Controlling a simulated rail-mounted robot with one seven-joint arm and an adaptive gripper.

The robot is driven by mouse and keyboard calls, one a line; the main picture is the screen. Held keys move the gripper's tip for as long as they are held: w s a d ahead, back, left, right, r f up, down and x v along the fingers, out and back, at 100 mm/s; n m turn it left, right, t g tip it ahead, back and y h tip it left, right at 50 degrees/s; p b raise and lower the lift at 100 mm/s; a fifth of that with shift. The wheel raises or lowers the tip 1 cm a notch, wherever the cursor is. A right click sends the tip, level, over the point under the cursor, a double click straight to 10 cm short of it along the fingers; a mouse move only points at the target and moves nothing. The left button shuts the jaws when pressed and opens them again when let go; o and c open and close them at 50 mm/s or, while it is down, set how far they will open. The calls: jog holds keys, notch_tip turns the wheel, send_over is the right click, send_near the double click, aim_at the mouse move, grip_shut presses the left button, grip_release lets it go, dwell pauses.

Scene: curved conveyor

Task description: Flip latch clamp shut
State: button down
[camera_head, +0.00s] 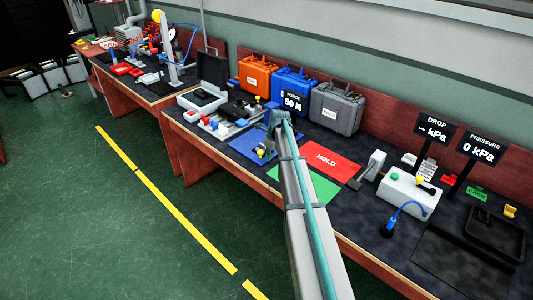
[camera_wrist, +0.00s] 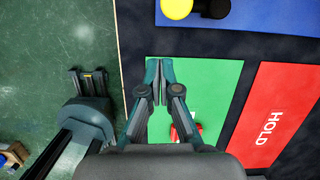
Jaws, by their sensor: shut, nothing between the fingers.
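My gripper (camera_wrist: 159,80) is shut and empty in the wrist view, its fingertips over the green mat (camera_wrist: 215,80). A small red and white piece (camera_wrist: 184,130) on that mat is partly hidden by my right finger; it may be the latch clamp, but I cannot tell, nor whether it is open. In the head view my arm covers much of the green mat (camera_head: 318,190). A yellow and black item (camera_wrist: 205,8) lies on the blue mat (camera_wrist: 270,15), ahead of my fingertips.
The red HOLD mat (camera_head: 328,159) lies right of the green one. Orange (camera_head: 255,76), blue (camera_head: 292,85) and grey (camera_head: 337,105) cases line the back. A white box (camera_head: 408,195) with a blue cable stands at right.

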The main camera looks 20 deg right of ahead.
jog(key=a+b+v, duration=0.1)
jog(key=b+v, duration=0.2)
jog(key=v, duration=0.7)
jog(key=shift+s+d, duration=0.2)
jog(key=shift+d, duration=0.15)
jog(key=s+a+f+n+g, duration=0.1)
jog(key=s+a+f+n, duration=0.4)
jog(key=s+f+n, duration=0.4)
jog(key=s+a+f+n+g, duration=0.1)
jog(key=s+a+f+n, duration=0.4)
jog(key=s+f+n, duration=0.45)
jog(key=s+a+f+n+g, duration=0.1)
jog(key=s+a+f+n, duration=0.45)
jog(key=f, duration=0.65)
jog(key=s+a+f+n+g, duration=0.2)
jog(key=s+a+f, duration=0.1)
jog(key=s, duration=0.9)
jog(key=s+a+f+n+g, duration=0.2)
jog(key=s+a+f, duration=0.1)
jog(key=s, duration=0.9)
jog(key=s+a+f+n+g+h, duration=0.1)
jog(key=s+f, duration=0.4)
jog(key=s, duration=0.7)
jog(key=shift+s+a+f+n+g, duration=0.3)
jog(key=shift+a+n+g, duration=0.3)
jog(key=shift+a+n, duration=0.45)
